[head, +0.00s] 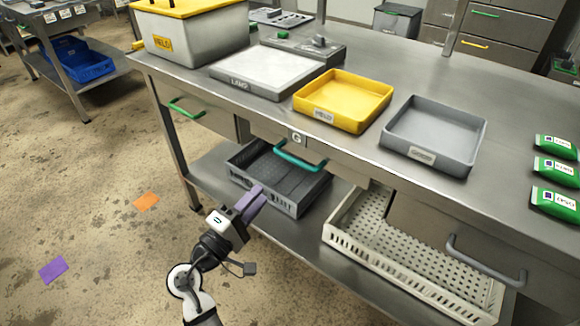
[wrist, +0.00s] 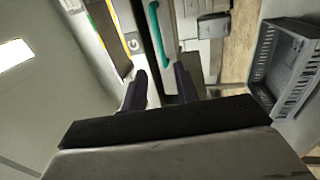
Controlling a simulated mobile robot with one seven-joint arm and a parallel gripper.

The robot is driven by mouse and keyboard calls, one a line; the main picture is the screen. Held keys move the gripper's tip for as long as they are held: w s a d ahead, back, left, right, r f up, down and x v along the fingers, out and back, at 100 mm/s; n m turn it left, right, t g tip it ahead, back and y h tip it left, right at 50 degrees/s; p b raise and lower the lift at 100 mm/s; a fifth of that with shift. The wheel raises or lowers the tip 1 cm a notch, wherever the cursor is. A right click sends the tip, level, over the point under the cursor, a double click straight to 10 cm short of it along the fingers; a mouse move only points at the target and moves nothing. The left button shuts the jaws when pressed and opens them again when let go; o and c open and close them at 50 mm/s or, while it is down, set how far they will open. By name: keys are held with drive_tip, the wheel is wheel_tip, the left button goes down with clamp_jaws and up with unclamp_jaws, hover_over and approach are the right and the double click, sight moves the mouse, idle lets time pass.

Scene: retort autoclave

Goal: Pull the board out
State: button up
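A teal bar handle (head: 300,157) sits on the worktable's front, just below a small "G" label (head: 297,138). I take it to be the board's handle; the board itself is not clearly visible. My gripper (head: 257,194) is in front of the table, lower and to the left of the handle, touching nothing that I can see. In the wrist view the two dark fingers (wrist: 160,72) stand apart with nothing between them. The teal handle (wrist: 154,34) is ahead of the fingertips there, upright in the picture.
A dark grey crate (head: 280,178) and a cream perforated crate (head: 400,262) are on the lower shelf. A green-handled drawer (head: 187,110) is left, a grey-handled one (head: 487,260) right. Yellow (head: 342,122) and grey (head: 434,170) trays stand on top. Floor at left is mostly clear.

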sight(291, 157)
drive_tip(key=p+x, duration=0.2)
drive_tip(key=x, duration=1.1)
drive_tip(key=shift+w, duration=0.25)
drive_tip(key=shift+c, duration=0.2)
clamp_jaws()
